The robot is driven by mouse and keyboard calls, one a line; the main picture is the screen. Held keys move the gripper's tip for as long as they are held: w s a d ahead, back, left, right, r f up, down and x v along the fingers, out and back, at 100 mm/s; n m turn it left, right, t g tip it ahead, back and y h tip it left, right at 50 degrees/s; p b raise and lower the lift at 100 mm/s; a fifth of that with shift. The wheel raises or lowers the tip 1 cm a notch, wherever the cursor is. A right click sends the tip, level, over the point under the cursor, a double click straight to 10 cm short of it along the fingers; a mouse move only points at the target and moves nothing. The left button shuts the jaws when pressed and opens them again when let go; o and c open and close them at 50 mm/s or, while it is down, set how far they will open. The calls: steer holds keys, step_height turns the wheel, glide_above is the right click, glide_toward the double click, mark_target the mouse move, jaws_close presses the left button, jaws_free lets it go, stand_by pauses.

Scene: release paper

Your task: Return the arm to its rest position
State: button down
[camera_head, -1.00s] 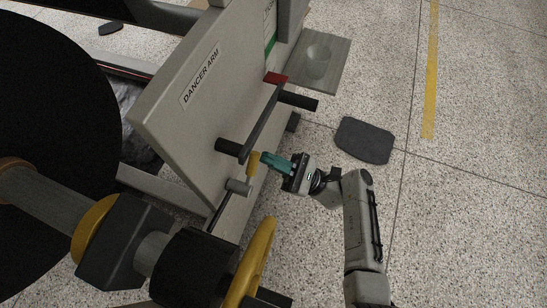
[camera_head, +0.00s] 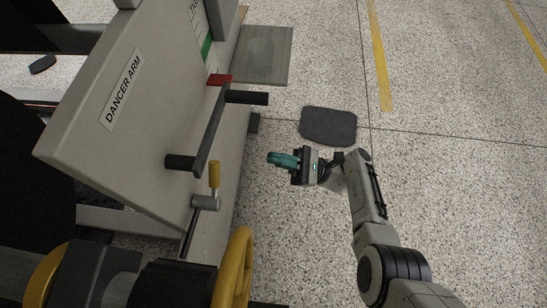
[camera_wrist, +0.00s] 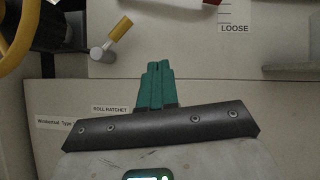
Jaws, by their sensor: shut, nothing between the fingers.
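My gripper (camera_head: 272,159) with teal fingers is shut and empty in the head view. It hangs over the speckled floor, to the right of the machine panel and apart from it. My grey arm runs from it toward the lower right. In the wrist view the teal fingers (camera_wrist: 157,68) are together, with nothing between them, and point toward the pale machine face. A small lever with a yellow grip (camera_head: 214,176) stands on the machine left of my gripper. This yellow grip (camera_wrist: 118,26) also shows at the upper left of the wrist view.
The panel labelled DANCER ARM (camera_head: 122,90) carries a bar with black rollers (camera_head: 246,98). A yellow handwheel (camera_head: 236,268) is at the bottom. A dark mat (camera_head: 328,126) lies on the floor beyond my gripper. The floor to the right is clear.

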stand_by(0.4)
steer(key=s+d+f+n+g+h, duration=0.1)
steer(key=s+d+f+n+h, duration=0.3)
steer(key=s+f+h, duration=0.25)
steer(key=s+d+f+n+g+h, duration=0.1)
steer(key=s+d+f+n+h, duration=0.4)
steer(key=f, duration=0.3)
steer(key=s+d+n+t+h, duration=0.2)
steer(key=s+d+n+h, duration=0.1)
steer(key=s+d+h, duration=0.4)
steer(key=s+d+r+n+t+h, duration=0.35)
steer(key=d+r+h, duration=0.25)
steer(key=d+r, duration=0.5)
step_height(320, 180, up, 37)
steer(key=d+p, duration=0.1)
steer(key=p, duration=3.7)
steer(key=shift+s+d+f+m+g, duration=0.15)
steer(key=shift+s+f+m+g, duration=0.05)
steer(key=shift+s+m+g, duration=0.2)
steer(key=shift+w, duration=0.1)
